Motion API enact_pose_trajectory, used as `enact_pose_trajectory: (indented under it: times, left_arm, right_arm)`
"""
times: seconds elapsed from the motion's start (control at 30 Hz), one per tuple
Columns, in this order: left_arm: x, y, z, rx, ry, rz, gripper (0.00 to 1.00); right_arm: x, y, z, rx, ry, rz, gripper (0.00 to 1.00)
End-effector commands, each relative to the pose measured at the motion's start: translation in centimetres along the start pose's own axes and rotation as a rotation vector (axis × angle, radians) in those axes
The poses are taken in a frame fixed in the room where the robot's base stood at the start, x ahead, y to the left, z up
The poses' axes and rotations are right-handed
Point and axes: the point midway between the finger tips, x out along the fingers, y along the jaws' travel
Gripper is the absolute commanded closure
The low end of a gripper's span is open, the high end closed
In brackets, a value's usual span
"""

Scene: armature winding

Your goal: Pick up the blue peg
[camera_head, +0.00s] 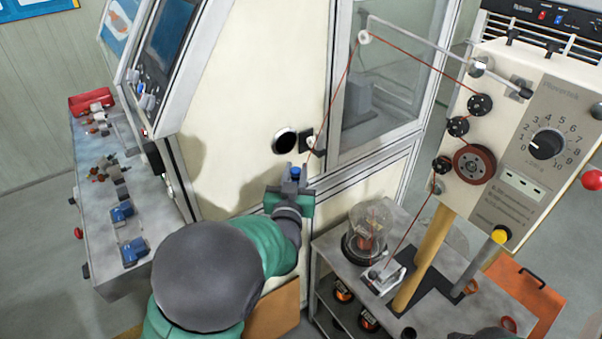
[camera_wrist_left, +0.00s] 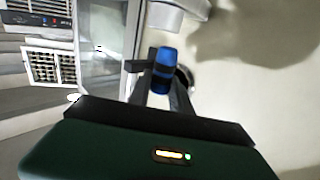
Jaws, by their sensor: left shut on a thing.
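The blue peg (camera_wrist_left: 163,68) is between the fingers of my left gripper (camera_wrist_left: 158,88) in the left wrist view. My left gripper is shut on it. In the head view the peg (camera_head: 295,172) shows as a small blue tip above my left gripper (camera_head: 293,183). The gripper is in front of the cream machine panel, just below a round dark hole (camera_head: 285,140). The peg's lower part is hidden by the fingers. My right gripper is not clearly in view.
A red wire (camera_head: 337,105) runs over a pulley (camera_head: 364,37) and down to the panel near my left gripper. A winder box (camera_head: 535,120) with a dial stands at right. A low table (camera_head: 330,252) holds a glass dome (camera_head: 372,228). A grey side shelf (camera_head: 105,270) is at left.

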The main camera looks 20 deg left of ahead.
Motion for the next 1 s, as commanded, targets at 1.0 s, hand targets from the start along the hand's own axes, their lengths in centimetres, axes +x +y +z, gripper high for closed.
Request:
enact_pose_trajectory:
  times: [1.0]
  left_arm:
    - [-12.1,-4.0,-1.2,0.001,0.0,0.0,1.0]
  right_arm:
    - [11.6,0.0,2.7,0.0,0.001,0.0,0.71]
